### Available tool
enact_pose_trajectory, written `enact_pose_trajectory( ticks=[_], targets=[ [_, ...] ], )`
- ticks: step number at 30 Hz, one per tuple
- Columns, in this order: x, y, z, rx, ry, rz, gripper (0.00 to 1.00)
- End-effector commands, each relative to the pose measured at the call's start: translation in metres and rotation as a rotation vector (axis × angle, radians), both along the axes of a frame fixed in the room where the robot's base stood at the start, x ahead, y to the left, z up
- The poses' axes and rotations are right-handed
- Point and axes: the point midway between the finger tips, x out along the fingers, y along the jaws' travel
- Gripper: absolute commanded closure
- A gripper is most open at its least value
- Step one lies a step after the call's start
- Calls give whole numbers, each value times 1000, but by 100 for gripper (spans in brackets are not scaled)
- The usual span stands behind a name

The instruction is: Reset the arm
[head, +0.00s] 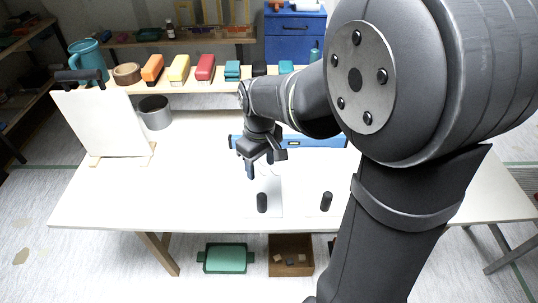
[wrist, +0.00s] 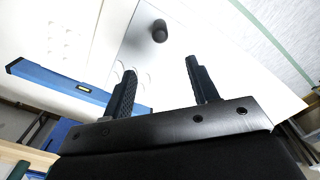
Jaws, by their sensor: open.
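My gripper (head: 261,172) hangs over the middle of the white table (head: 190,190), fingers pointing down. In the wrist view my gripper (wrist: 161,68) has its two dark fingers spread apart with nothing between them. A pale sheet or panel (head: 262,185) lies on the table below it, with a short black cylinder (head: 262,203) on its front part. The cylinder also shows in the wrist view (wrist: 159,31), beyond the fingertips and apart from them. My arm hides much of the table's right side.
A second black cylinder (head: 326,201) stands to the right. A blue bar (head: 314,141), like a level, lies behind my gripper. A white board (head: 103,122) on a wooden stand and a grey pot (head: 155,112) are at left. The table's front left is clear.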

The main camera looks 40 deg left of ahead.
Motion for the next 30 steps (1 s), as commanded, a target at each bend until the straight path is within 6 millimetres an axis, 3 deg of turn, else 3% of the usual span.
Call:
enact_pose_trajectory(
  ticks=[9, 14, 30],
  targets=[
    [0, 0, -1, -1, 0, 0, 46],
    [0, 0, -13, -3, 1, 0, 46],
    [0, -1, -110, -4, 2, 0, 46]
  ],
)
